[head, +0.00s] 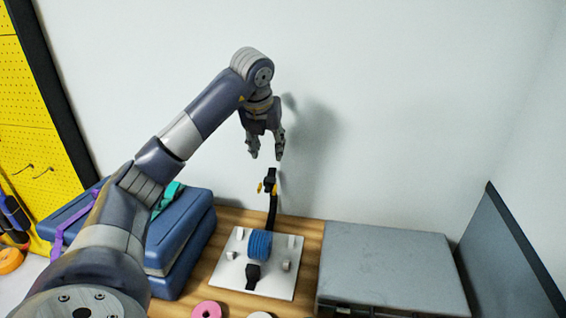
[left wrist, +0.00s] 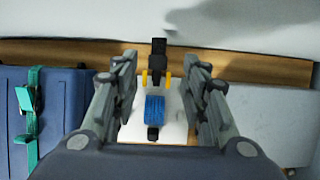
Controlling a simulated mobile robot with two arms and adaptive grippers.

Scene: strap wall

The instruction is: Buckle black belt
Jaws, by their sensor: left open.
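The black belt (head: 273,208) runs over a blue ridged roll (head: 260,246) on a white board (head: 239,279). Its far part stands up behind the roll and ends in a black buckle piece (head: 270,180) with yellow tabs at its sides. A second black buckle piece (head: 252,274) lies on the board in front of the roll. My left gripper (head: 266,156) is open and empty above the upright piece, apart from it. In the left wrist view the upright buckle piece (left wrist: 158,58) shows between the open fingers, beyond the blue roll (left wrist: 154,109). My right gripper is not seen.
Blue cases (head: 187,246) with teal and purple straps stand left of the board. A grey metal box (head: 390,262) stands to its right. A pink ring (head: 207,310) lies in front. A white wall rises close behind; a yellow pegboard (head: 25,110) is at far left.

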